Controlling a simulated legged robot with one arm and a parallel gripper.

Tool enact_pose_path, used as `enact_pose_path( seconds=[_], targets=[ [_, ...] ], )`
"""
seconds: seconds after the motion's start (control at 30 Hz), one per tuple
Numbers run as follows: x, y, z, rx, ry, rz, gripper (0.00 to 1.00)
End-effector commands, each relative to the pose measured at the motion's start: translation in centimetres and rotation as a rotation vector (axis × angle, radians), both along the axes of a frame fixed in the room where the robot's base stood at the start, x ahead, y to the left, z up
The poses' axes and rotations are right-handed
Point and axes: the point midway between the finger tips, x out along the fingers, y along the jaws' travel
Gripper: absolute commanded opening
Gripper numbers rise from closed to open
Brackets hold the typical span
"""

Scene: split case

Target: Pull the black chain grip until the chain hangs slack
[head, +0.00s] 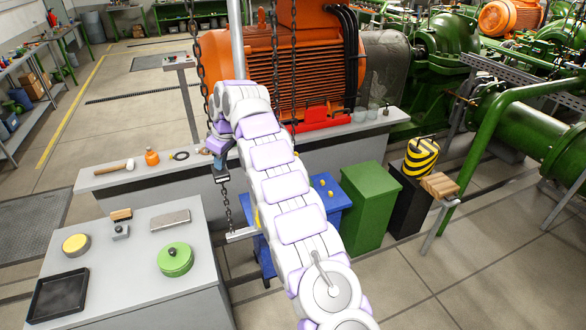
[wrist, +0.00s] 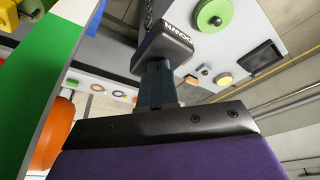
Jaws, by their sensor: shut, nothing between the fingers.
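The black chain grip (wrist: 168,46) is a dark block with white lettering, reading DOWN upside down, near the top middle of the wrist view. A chain (wrist: 148,16) runs from it. In the head view the grip (head: 221,173) is small and dark, just below my gripper (head: 219,147), with chain (head: 228,208) hanging below it. In the wrist view my gripper's blue fingers (wrist: 156,82) are shut and empty, their tips close against the grip's near side. I cannot tell whether they touch. Another chain length (head: 201,75) hangs above, left of my arm.
A grey bench (head: 130,184) with a mallet and orange jar stands behind. A nearer grey table (head: 130,250) holds a green round lid (head: 174,260) and black tray (head: 60,295). An orange motor (head: 260,60) stands behind my arm; a green box (head: 368,200) is right.

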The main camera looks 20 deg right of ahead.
Motion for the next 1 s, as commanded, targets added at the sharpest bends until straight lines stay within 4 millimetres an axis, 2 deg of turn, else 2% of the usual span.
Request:
enact_pose_path(
  seconds=[1.0],
  targets=[
    [0.0,0.0,-4.2,0.0,0.004,0.001,0.0]
  ],
)
